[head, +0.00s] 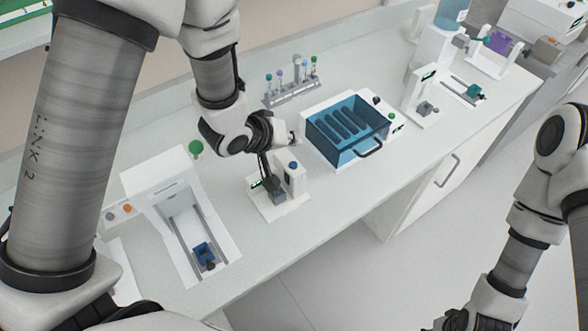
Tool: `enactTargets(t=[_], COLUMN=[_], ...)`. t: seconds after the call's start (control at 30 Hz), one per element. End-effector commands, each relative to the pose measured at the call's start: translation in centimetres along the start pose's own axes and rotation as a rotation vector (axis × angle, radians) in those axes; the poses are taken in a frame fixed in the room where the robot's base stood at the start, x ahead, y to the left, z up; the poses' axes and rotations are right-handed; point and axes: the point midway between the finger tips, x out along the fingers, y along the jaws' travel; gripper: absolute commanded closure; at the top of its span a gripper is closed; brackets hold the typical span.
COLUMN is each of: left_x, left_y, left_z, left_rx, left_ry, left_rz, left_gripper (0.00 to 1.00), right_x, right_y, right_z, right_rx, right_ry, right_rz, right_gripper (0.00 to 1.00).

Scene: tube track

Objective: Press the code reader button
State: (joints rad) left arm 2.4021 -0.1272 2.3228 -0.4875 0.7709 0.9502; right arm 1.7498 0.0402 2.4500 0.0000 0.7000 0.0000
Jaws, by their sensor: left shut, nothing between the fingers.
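A small white device (297,183) with a blue button (293,165) on top stands on the counter near the middle of the head view; it looks like the code reader. It has a small green display at its left and a grey block (279,195) at its front. My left gripper (267,173) is shut and empty, pointing down just left of the blue button. Its fingers hide part of the device, and I cannot tell whether they touch it. My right gripper (455,322) is cut off at the bottom edge, away from the counter.
A blue-lidded box (345,130) with a handle stands right of the device. A tube rack (292,93) with several capped tubes is behind. A white machine (180,215) with a blue holder in its track is at left. Another white device (420,95) stands farther right.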

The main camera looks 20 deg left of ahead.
Motion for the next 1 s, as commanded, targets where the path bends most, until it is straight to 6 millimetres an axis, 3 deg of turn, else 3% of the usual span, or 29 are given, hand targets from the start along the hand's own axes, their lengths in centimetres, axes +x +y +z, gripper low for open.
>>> enactTargets(t=[0.03,0.1,0.3,1.0], left_x=[1.1,1.8,3.3,3.7], left_y=[-0.8,-1.3,-2.4,-2.7], left_z=[0.8,1.3,2.4,2.7], left_rx=[0.0,0.0,0.0,0.0], left_ry=[0.0,0.0,-0.001,0.0], left_rz=[0.0,0.0,-0.001,0.0], left_gripper=[1.0,1.0,1.0,1.0], right_x=[1.7,2.8,4.4,4.5], right_y=[0.0,0.0,0.0,0.0], right_z=[0.0,0.0,0.0,0.0], right_rx=[0.0,0.0,0.0,0.0], right_ry=[0.0,0.0,0.0,0.0], right_rz=[0.0,0.0,0.0,0.0], right_gripper=[0.6,0.6,0.6,0.6])
